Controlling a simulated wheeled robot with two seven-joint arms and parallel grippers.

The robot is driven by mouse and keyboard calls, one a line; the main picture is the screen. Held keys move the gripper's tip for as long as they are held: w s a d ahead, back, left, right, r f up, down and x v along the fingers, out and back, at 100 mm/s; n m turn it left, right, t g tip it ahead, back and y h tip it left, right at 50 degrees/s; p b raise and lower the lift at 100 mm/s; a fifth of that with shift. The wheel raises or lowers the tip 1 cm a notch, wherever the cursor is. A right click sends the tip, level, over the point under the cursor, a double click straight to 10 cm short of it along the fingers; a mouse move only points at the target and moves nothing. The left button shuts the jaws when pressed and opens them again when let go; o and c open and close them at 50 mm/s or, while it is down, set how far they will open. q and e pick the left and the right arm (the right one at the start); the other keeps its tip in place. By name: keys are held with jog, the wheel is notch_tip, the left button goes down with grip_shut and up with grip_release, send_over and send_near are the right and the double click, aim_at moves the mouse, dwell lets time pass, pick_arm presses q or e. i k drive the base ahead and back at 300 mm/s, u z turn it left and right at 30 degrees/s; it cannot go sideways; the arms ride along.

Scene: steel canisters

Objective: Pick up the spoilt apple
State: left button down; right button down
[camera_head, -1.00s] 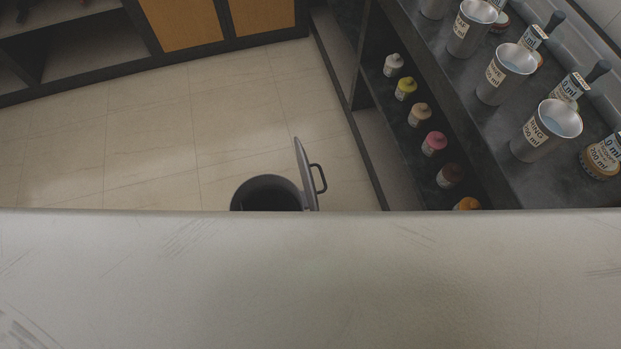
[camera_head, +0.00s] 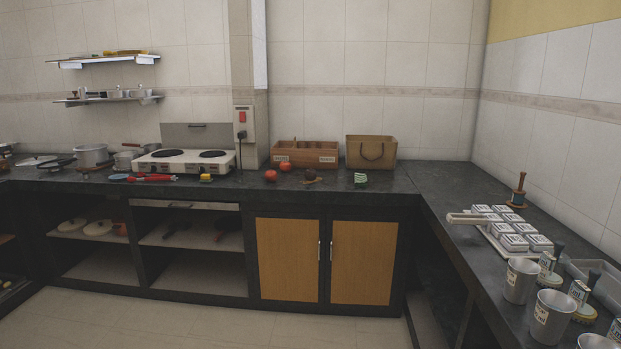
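Two small red round fruits or vegetables lie on the dark far counter, a front one (camera_head: 271,176) and a back one (camera_head: 285,167). Just right of them is a brown roundish thing (camera_head: 310,175), which may be the spoilt apple; it is too small to tell. All of them lie in front of a wooden box with compartments. Neither of my grippers is in view.
A green-and-white item (camera_head: 361,180) lies to the right, a hob (camera_head: 187,160) stands left. Steel canisters (camera_head: 521,280) and a tray of white boxes (camera_head: 497,237) fill the right counter. Floor is clear at lower left.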

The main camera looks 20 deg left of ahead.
aim_at(310, 175)
jog(key=u, duration=0.45)
jog(key=k, duration=1.1)
jog(key=u, duration=1.2)
jog(key=i, duration=2.65)
jog(key=z, duration=0.75)
jog(key=i, duration=2.15)
jog(key=z, duration=1)
